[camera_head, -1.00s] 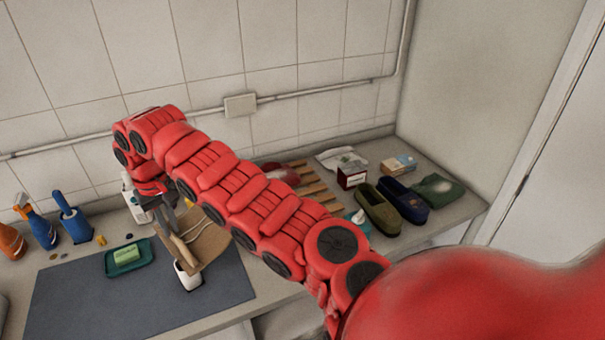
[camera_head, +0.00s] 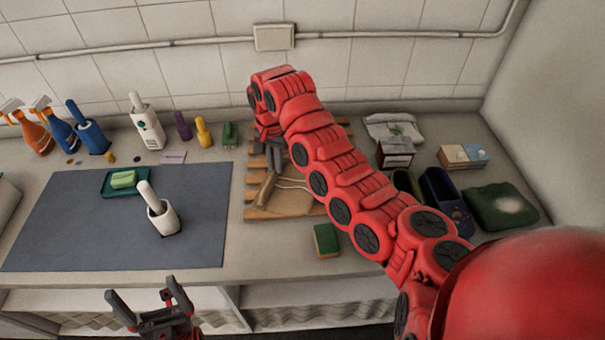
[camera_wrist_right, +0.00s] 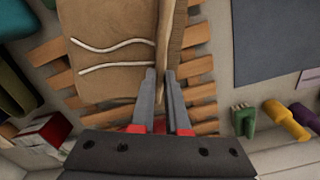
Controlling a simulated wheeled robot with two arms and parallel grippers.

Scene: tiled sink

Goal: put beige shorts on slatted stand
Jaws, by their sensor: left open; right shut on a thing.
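The beige shorts (camera_head: 292,197), with a white drawstring, lie flat or hang just over the slatted stand (camera_head: 257,213); I cannot tell whether they rest on it. My right gripper (camera_head: 272,163) is shut on their edge, and its arm hides part of the stand. In the right wrist view, the right fingers (camera_wrist_right: 162,78) pinch a fold of the shorts (camera_wrist_right: 108,72), with wooden slats (camera_wrist_right: 200,66) showing on both sides. My left gripper (camera_head: 143,292) is open and empty in front of the counter's edge.
A green sponge (camera_head: 326,240) lies in front of the stand. A grey mat (camera_head: 70,220) with a soap dish (camera_head: 109,190) and a brush in a white cup (camera_head: 163,218) is left. Shoes (camera_head: 445,200), a box (camera_head: 395,152) and a green cloth (camera_head: 500,205) are right.

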